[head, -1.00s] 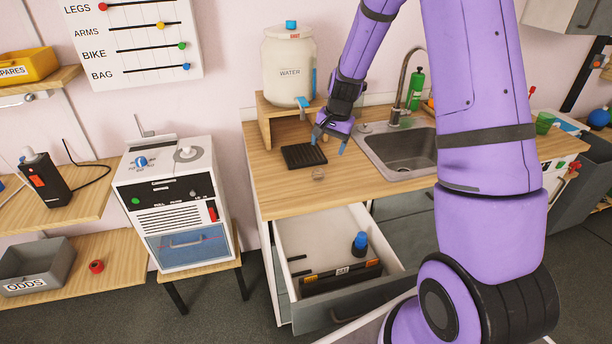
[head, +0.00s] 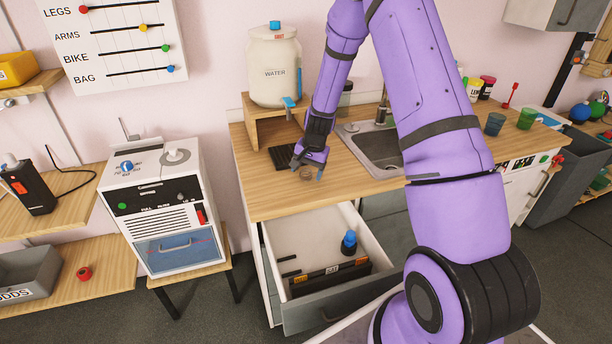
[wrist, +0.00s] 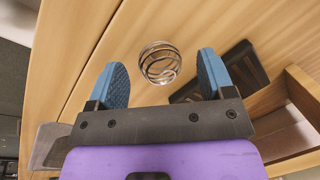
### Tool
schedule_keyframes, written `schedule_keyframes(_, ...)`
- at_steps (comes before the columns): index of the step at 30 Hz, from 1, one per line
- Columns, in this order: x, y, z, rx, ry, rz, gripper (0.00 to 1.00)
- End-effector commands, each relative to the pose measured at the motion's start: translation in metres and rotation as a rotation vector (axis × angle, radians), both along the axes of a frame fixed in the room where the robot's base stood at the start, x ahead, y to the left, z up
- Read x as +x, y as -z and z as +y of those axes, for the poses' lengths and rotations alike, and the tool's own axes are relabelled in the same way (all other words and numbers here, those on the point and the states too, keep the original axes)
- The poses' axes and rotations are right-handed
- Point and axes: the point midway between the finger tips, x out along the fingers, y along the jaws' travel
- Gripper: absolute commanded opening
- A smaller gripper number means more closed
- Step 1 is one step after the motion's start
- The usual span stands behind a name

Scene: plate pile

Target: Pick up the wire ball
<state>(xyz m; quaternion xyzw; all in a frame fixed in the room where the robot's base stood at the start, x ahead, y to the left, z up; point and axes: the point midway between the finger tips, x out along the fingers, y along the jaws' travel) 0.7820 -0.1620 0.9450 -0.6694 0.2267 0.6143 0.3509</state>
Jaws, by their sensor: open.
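The wire ball (wrist: 160,62) is a small silvery sphere of coiled wire on the wooden counter (head: 270,200). In the head view it shows as a small grey blob (head: 305,175) in front of the black drip tray. My gripper (head: 307,170) is low over the counter beside the ball. In the wrist view my gripper (wrist: 160,82) is open with its two blue fingertips apart. The ball lies between the lines of the fingers, just ahead of their tips, and nothing is held.
The black slatted tray (head: 281,158) sits behind the ball, below the water jar (head: 274,70) on its wooden stand (head: 253,121). The sink (head: 372,150) is to the right. An open drawer (head: 325,232) juts out below the counter's front edge.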

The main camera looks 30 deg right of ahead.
Motion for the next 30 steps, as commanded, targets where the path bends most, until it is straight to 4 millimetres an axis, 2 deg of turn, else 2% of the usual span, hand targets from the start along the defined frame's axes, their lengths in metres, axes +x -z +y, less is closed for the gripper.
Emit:
schedule_keyframes(4, 0.0019, 0.0114, 0.0013, -0.001, 0.0, -0.001, 0.75)
schedule_keyframes(11, 0.0021, 0.0123, 0.0014, 0.0, 0.0, -0.001, 0.75)
schedule_keyframes(14, 0.002, 0.0123, 0.0015, 0.0, 0.001, -0.001, 0.57)
schedule_keyframes(18, 0.002, 0.0122, 0.0015, -0.001, 0.001, -0.001, 0.25)
schedule_keyframes(30, 0.002, 0.0109, 0.0015, 0.0, 0.0, -0.001, 0.23)
